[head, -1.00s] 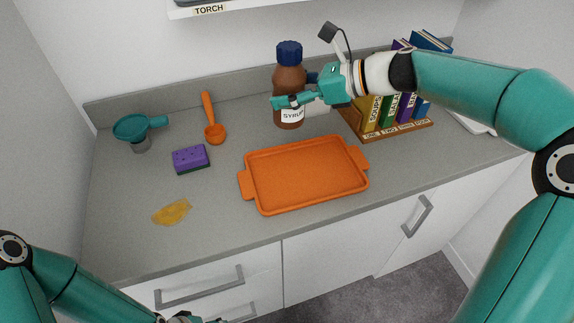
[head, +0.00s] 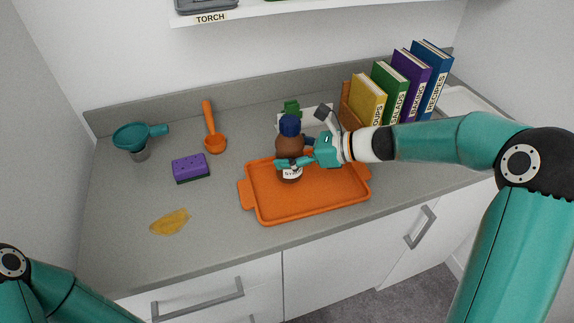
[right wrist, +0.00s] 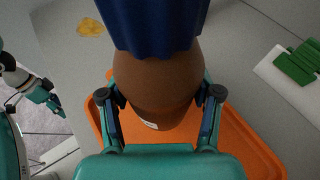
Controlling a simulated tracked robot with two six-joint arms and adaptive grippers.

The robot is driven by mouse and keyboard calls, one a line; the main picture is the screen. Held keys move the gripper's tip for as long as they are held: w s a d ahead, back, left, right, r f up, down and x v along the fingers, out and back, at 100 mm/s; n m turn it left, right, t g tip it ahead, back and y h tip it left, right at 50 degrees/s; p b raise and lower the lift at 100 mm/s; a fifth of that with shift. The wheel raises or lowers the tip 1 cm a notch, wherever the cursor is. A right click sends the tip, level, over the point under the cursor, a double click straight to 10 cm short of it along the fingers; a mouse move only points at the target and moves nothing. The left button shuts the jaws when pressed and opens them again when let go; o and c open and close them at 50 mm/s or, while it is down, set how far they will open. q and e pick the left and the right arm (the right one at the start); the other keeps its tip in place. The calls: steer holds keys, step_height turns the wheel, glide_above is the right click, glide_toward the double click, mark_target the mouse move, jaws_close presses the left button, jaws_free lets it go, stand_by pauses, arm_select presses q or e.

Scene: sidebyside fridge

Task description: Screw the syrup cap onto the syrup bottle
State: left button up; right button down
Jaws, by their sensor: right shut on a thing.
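The syrup bottle (head: 289,146) is brown with a white label and stands upright over the orange tray. I cannot tell whether its base touches the tray. The blue syrup cap (head: 289,125) sits on top of the bottle, and it also shows in the right wrist view (right wrist: 155,22). How tightly it sits cannot be seen. My right gripper (head: 291,163) is shut on the bottle, with one finger on each side of its body (right wrist: 160,88). My left gripper (right wrist: 48,97) shows small at the left of the right wrist view, and its opening is unclear.
The orange tray (head: 261,212) lies at the counter's front. A purple sponge (head: 189,168), orange scoop (head: 214,141), teal funnel (head: 132,136) and yellow spill (head: 170,221) are to its left. Books (head: 388,95) stand at the back right. A green item (head: 291,106) is behind the bottle.

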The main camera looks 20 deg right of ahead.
steer(key=shift+f, duration=2.15)
steer(key=shift+f, duration=0.15)
steer(key=shift+c, duration=1.2)
jaws_free()
steer(key=shift+d+r, duration=0.1)
steer(key=shift+r, duration=0.15)
steer(key=b+v, duration=0.1)
steer(key=v, duration=1)
steer(key=shift+s+d, duration=0.3)
steer(key=shift+r, duration=0.1)
